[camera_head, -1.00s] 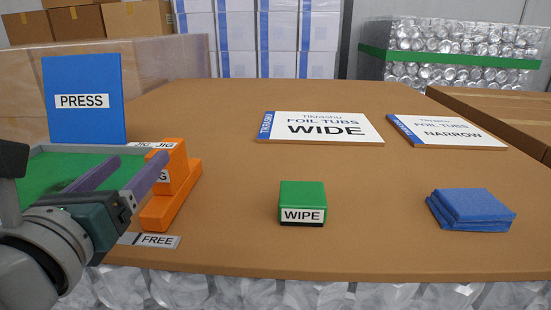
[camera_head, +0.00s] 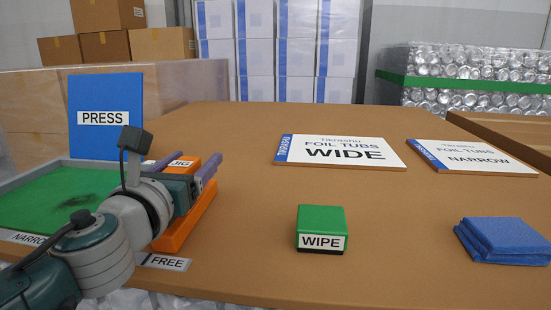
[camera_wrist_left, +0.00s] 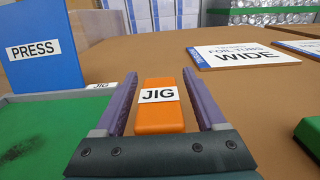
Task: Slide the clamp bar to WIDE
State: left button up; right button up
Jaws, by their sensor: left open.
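My left gripper (camera_head: 184,166) is open, with its two purple fingers spread over the orange JIG piece (camera_head: 190,217). In the left wrist view the orange JIG block (camera_wrist_left: 159,112) lies between the fingers, with a gap on each side. The gripper and forearm hide much of the piece in the head view. I cannot tell a separate clamp bar from this orange piece. A NARROW label (camera_head: 27,238) and a FREE label (camera_head: 167,262) lie along the front edge. The WIDE sign (camera_head: 342,152) lies flat farther back. My right gripper is out of view.
A green-floored tray (camera_head: 40,205) with a dark smudge is at the left, with a blue PRESS board (camera_head: 106,140) behind it. A green WIPE block (camera_head: 321,226), folded blue cloth (camera_head: 506,240) and NARROW sign (camera_head: 470,158) stand to the right.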

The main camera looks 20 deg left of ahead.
pick_arm(q)
grip_shut()
dwell(0.6)
dwell(0.8)
